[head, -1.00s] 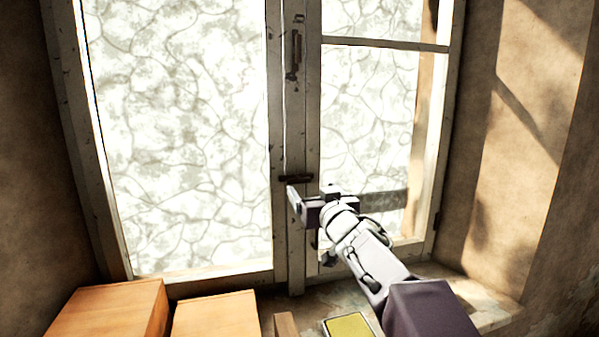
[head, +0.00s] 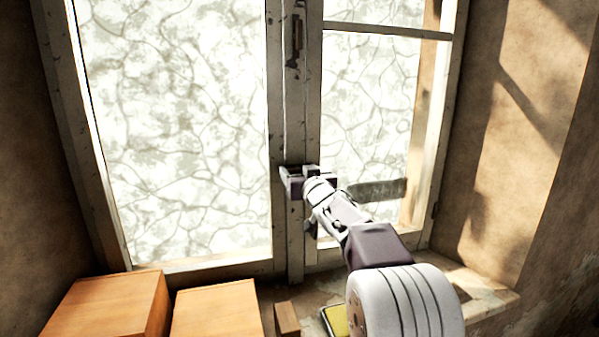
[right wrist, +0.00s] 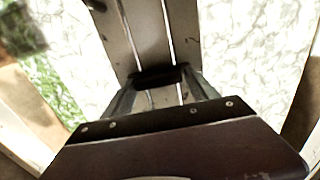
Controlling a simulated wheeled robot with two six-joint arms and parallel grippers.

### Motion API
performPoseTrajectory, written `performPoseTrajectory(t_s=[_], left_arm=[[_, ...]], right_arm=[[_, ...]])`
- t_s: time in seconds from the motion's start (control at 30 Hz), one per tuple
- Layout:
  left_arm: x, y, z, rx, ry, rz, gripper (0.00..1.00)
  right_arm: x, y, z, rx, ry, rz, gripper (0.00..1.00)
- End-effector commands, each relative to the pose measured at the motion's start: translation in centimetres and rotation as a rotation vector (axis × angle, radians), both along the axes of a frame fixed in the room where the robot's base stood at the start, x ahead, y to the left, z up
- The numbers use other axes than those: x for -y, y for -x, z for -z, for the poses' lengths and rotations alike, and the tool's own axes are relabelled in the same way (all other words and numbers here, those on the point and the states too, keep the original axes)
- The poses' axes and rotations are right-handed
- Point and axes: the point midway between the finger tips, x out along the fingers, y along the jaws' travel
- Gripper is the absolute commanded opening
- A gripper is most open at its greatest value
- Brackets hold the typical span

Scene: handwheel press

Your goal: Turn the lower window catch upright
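The lower window catch (right wrist: 158,76) is a dark bar lying across the pale window post in the right wrist view. In the head view my right gripper (head: 298,178) is in front of the post and hides it. In the right wrist view the gripper's fingers (right wrist: 160,90) stand apart, one on each side of the catch, near its ends. I cannot tell whether they touch it. The upper catch (head: 297,28) stands upright higher on the post in the head view. My left gripper is not in view.
Wooden boxes (head: 110,308) (head: 217,314) stand at the lower left, below the window. A small wooden block (head: 287,319) and a yellow-topped item (head: 335,321) are near the stone sill (head: 475,292). A wall (head: 535,120) bounds the right side.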

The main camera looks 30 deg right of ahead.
Motion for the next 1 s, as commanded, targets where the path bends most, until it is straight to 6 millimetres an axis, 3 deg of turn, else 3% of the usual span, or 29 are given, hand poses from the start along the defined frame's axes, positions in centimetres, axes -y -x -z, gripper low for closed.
performPoseTrajectory(t_s=[0.03, 0.13, 0.17, 0.57, 1.0], left_arm=[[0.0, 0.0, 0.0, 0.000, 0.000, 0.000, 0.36], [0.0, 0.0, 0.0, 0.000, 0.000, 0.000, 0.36], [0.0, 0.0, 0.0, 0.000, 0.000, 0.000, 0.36], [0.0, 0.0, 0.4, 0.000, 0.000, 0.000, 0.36], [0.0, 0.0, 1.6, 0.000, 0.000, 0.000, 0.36]], right_arm=[[0.0, 0.0, 0.0, 0.000, 0.000, 0.000, 0.50], [0.0, 0.0, 0.0, 0.000, 0.000, 0.000, 0.22], [0.0, 0.0, 0.0, 0.000, 0.000, 0.000, 0.21], [0.0, 0.0, 0.1, -0.022, 0.089, 0.001, 0.21], [-0.1, 0.0, 0.3, -0.113, 0.460, -0.001, 0.21]])
